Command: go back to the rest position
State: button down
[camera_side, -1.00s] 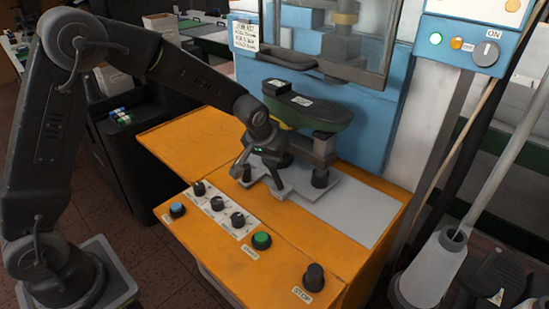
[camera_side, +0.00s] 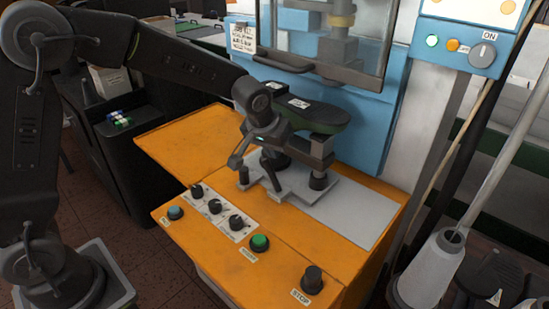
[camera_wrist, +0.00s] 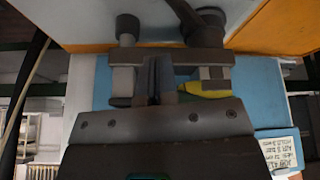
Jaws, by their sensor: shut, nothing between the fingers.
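My gripper (camera_side: 262,140) is above the grey fixture plate on the orange machine table, in front of the dark green shoe last. In the wrist view my gripper (camera_wrist: 160,82) has its two dark fingers close together, with nothing seen between them. It is shut and empty. The shoe last (camera_side: 318,114) sits sole-up on its grey support, behind and to the right of my gripper. Part of it is hidden by my wrist. The rest position is not marked in view.
A grey fixture plate (camera_side: 345,212) with posts lies under my gripper. The orange table (camera_side: 185,140) carries knobs, a green button (camera_side: 259,243) and a stop knob (camera_side: 313,280) in front. A clear guard (camera_side: 322,72) hangs behind. A thread cone (camera_side: 433,268) stands right.

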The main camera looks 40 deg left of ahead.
jog(key=s+a+r+m, duration=0.1)
jog(key=s+a+r, duration=0.2)
jog(key=s+r, duration=1)
jog(key=s+f+m, duration=0.1)
jog(key=s+f, duration=0.2)
jog(key=s, duration=1.1)
jog(key=shift+s+a+f+m+t+h, duration=0.25)
jog(key=shift+a+f+m+t+h, duration=0.05)
jog(key=shift+f+m+t, duration=0.1)
